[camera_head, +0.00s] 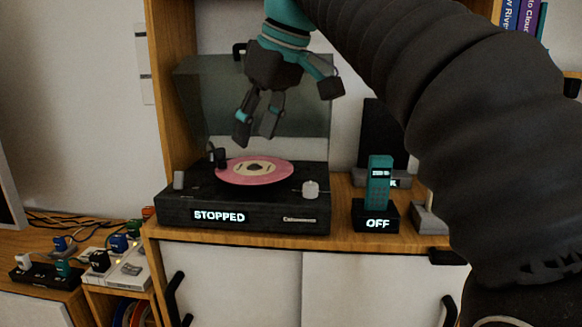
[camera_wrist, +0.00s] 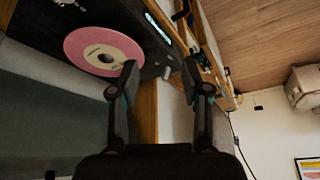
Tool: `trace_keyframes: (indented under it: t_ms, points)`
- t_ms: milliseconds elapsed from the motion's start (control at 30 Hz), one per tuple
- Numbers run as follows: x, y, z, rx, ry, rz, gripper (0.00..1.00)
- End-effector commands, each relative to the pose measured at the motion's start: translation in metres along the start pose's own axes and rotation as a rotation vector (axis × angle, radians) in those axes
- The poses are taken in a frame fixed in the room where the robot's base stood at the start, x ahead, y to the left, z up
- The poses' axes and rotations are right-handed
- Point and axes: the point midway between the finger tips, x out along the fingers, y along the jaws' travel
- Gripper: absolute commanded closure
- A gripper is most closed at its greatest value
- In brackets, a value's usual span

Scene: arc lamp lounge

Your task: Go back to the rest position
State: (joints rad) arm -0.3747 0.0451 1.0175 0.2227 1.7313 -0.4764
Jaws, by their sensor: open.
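My gripper (camera_head: 258,130) hangs above the record player, its fingers pointing down and a little left. It is open and empty, and its fingers stand apart in the wrist view (camera_wrist: 163,82). The record player (camera_head: 262,222) sits on the wooden cabinet with its lid raised and a label reading STOPPED. A pink record (camera_head: 240,177) lies on its platter; it also shows in the wrist view (camera_wrist: 82,47). My gripper does not touch the record or the player. My dark arm crosses the upper right of the head view.
A teal phone (camera_head: 379,185) stands in a black base labelled OFF, right of the player. Books (camera_head: 520,25) stand at upper right. Power strips with plugs (camera_head: 45,272) and cables lie at lower left. White cabinet doors (camera_head: 240,282) with black handles are below.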

Motion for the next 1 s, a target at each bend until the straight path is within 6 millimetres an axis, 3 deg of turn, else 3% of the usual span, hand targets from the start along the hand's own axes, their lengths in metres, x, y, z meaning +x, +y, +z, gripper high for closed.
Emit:
trace_keyframes:
  t_ms: [267, 467, 800, 1000]
  points:
    - [0.023, 0.022, 0.079, 0.244, 0.017, 0.104, 0.53]
    - [0.053, 0.029, 0.147, 0.415, 0.031, 0.186, 0.53]
    - [0.126, 0.020, 0.277, 0.672, 0.060, 0.323, 0.53]
    - [0.170, 0.007, 0.341, 0.781, 0.078, 0.386, 0.53]
